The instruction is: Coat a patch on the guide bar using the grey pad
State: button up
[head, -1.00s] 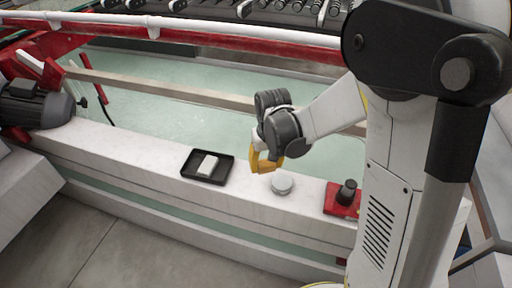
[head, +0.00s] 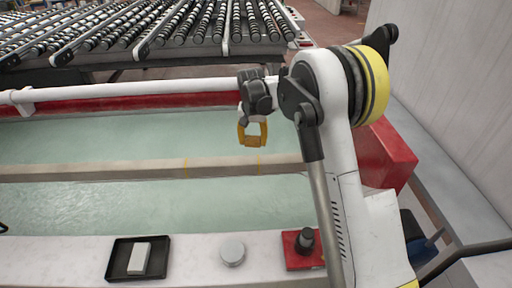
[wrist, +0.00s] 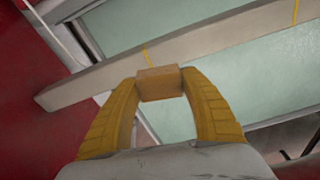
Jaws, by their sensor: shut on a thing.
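My gripper (head: 252,142) has yellow fingers and hangs over the far part of the tank, beyond the guide bar in the picture. In the wrist view my gripper (wrist: 160,88) is shut on a small tan-brown block (wrist: 160,80); no grey shows on its visible faces. The beige guide bar (head: 100,172) runs across the tank, with two thin yellow lines marking off a stretch. It also shows in the wrist view (wrist: 220,43), behind the block. One yellow line is just above the block there. I cannot tell any contact with the bar.
On the near white ledge are a black tray (head: 118,271) with a pale block (head: 138,258), a round grey disc (head: 232,252) and a red base with a black knob (head: 304,240). A white and red rail (head: 150,92) and rollers (head: 200,25) lie beyond the tank.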

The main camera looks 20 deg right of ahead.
aim_at(253, 159)
jog(key=shift+w+d+f, duration=0.1)
jog(key=shift+w+d, duration=0.05)
jog(key=shift+f+b, duration=1.85)
jog(key=shift+f, duration=1.05)
jog(key=shift+f+b, duration=0.6)
jog(key=shift+f, duration=0.4)
